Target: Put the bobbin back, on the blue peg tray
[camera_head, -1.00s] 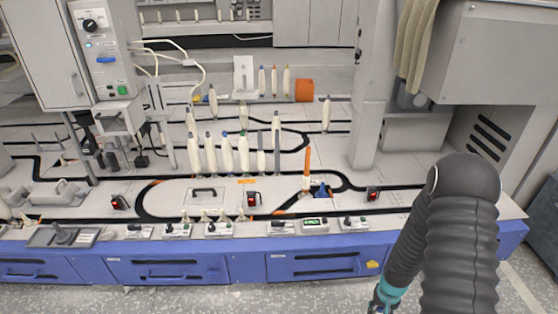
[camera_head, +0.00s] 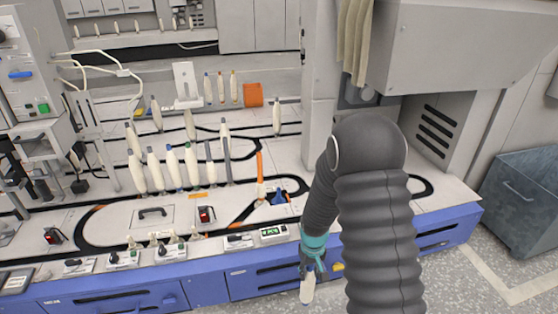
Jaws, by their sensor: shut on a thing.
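My gripper (camera_head: 311,268) hangs in front of the bench's blue front edge, low in the picture. It is shut on a cream bobbin (camera_head: 307,289), which hangs roughly upright below it over the floor. The fingers are small and partly hidden by the wrist. A small blue piece (camera_head: 279,197) sits on the white bench top beside an orange and white upright post (camera_head: 260,178). I cannot tell whether this blue piece is the peg tray; no other clear blue tray shows. My arm hides part of the bench to the right.
Several cream bobbins (camera_head: 174,167) stand upright in rows on the bench. Small control boxes (camera_head: 274,232) line the front edge. A grey pillar (camera_head: 318,130) and grey cabinet (camera_head: 465,45) stand right. A grey bin (camera_head: 519,207) is on the floor.

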